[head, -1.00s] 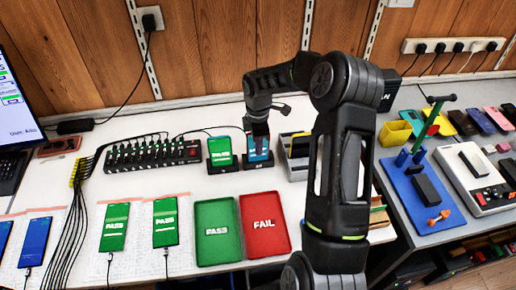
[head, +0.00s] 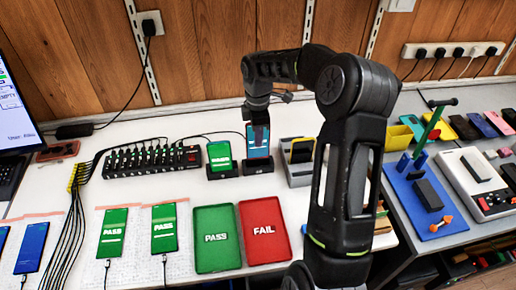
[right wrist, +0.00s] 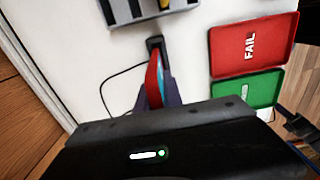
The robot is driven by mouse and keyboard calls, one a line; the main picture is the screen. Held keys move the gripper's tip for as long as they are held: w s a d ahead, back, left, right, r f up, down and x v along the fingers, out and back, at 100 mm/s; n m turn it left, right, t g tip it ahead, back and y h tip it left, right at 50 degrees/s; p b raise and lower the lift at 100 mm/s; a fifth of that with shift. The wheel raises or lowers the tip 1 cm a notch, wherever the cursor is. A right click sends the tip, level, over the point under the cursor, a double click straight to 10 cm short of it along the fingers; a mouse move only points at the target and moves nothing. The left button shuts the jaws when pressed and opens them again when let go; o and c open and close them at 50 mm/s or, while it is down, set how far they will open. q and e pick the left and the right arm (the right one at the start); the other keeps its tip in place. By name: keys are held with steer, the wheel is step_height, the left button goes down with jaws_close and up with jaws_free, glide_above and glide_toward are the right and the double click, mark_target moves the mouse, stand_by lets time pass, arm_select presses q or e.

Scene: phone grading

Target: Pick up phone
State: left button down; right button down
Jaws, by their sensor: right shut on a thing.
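A phone with a blue screen (head: 258,142) stands upright in my right gripper (head: 258,122), just above its black dock (head: 257,167). The gripper is shut on the phone's upper part and hides some of it. In the right wrist view the phone (right wrist: 152,82) shows as a red edge between the dark fingers (right wrist: 160,98). The black dock with its cable (right wrist: 155,45) lies just beyond it. Another phone with a green PASS screen (head: 220,154) stands in the dock to the left. My left gripper is not in view.
A green PASS tray (head: 217,258) and a red FAIL tray (head: 263,259) lie in front, both empty. A grey divided holder (head: 297,175) is close on the right. A black hub with cables (head: 150,162) and two green-screen phones are on the left.

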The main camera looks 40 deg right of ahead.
step_height(320, 180, up, 4)
steer(key=shift+f, duration=0.1)
stand_by(0.6)
